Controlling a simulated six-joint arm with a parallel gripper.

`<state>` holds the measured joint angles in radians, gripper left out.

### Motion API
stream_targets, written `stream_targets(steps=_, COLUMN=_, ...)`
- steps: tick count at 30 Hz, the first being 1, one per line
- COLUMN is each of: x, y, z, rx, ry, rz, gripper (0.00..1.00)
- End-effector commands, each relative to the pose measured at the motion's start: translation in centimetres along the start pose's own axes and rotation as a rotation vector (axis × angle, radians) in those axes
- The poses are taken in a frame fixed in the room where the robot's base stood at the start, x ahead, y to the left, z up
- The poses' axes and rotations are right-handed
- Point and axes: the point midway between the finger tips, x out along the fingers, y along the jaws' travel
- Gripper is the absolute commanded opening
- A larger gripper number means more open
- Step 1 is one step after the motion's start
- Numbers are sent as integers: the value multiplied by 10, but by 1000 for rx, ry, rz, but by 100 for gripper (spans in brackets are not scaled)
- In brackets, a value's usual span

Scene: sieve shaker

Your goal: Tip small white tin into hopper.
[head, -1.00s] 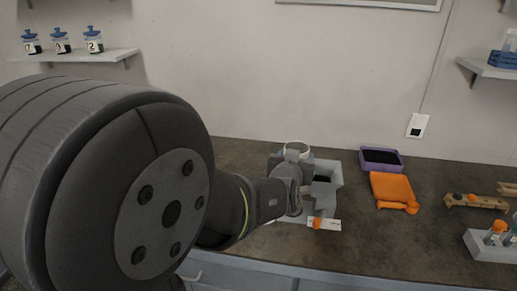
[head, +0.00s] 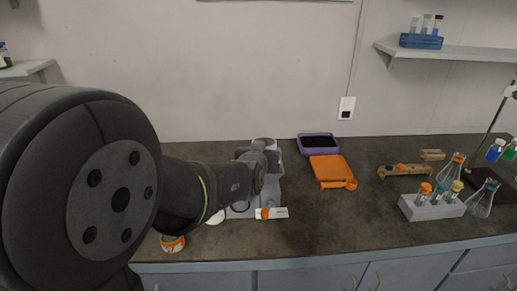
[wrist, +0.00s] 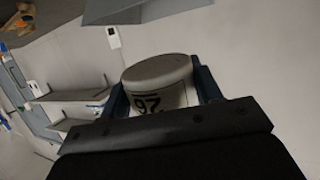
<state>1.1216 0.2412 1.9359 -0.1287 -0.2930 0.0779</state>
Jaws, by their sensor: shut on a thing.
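The small white tin (wrist: 160,88), with a dark "26" on its side, sits between the blue fingers of my gripper (wrist: 165,92) in the wrist view. My gripper is shut on it, and the tin looks tilted there. In the head view my gripper (head: 262,152) is over the grey sieve shaker (head: 272,192) and hides most of the hopper. Only a pale bit of the tin (head: 264,141) shows there. A grey edge, likely the hopper (wrist: 140,9), shows at the top of the wrist view. The tin's contents cannot be seen.
A purple tray (head: 319,139) and an orange box (head: 328,168) stand right of the shaker. An orange-banded jar (head: 172,243) is at the front left. A grey tube rack (head: 432,207) and flasks are farther right.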

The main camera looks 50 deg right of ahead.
Motion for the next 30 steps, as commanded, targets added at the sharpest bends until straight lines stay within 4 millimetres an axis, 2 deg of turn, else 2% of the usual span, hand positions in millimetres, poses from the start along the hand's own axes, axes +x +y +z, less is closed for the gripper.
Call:
stream_targets(steps=6, x=2, y=0, z=17, rx=-46, ry=-172, rz=9, gripper=33)
stream_targets(steps=15, x=-2, y=1, z=14, rx=-99, ry=-367, rz=19, gripper=33)
stream_targets(steps=30, x=-4, y=1, z=9, rx=-136, ry=-512, rz=26, gripper=33)
